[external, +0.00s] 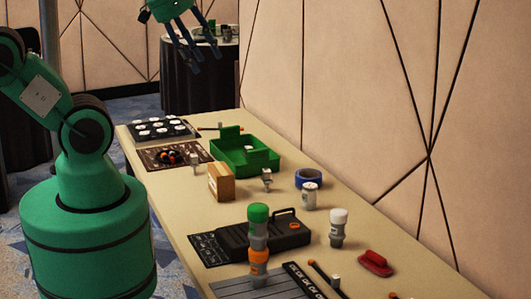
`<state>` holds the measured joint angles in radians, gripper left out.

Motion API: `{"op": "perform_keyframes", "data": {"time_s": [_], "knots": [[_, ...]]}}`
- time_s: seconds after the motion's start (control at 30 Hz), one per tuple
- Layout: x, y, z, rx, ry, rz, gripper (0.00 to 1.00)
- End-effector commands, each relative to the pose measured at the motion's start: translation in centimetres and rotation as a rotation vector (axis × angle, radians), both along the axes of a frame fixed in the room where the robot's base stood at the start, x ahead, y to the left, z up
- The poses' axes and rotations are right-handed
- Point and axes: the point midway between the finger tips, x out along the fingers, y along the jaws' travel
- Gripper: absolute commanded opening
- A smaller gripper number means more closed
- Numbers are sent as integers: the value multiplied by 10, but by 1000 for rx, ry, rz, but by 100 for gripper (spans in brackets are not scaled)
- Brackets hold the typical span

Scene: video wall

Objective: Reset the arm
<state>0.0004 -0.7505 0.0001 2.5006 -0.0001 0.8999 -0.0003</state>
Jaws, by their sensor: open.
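My gripper (203,47) is at the top of the external view, raised well above the far end of the long table (184,232). Its dark fingers point down and are spread open, with nothing between them. My green arm (85,130) stands at the left of the table. Part of the arm between its lower links and the gripper is cut off by the top edge.
A green bin (245,160), a wooden block (221,182), a blue ring (308,178), a dark case (265,235) and a red object (375,263) stand on the table. A panelled wall (345,90) rises along its right side. A round black-draped table (195,80) stands behind.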

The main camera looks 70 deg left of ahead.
Motion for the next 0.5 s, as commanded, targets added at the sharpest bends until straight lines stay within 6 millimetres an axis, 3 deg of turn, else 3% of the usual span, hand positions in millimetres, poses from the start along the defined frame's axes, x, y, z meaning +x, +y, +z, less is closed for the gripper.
{"op": "perform_keyframes", "data": {"time_s": [0.17, 0.5], "knots": [[0, 0, -8, 0, 0, 0, 45], [0, 0, -48, 0, 0, 0, 45]]}}
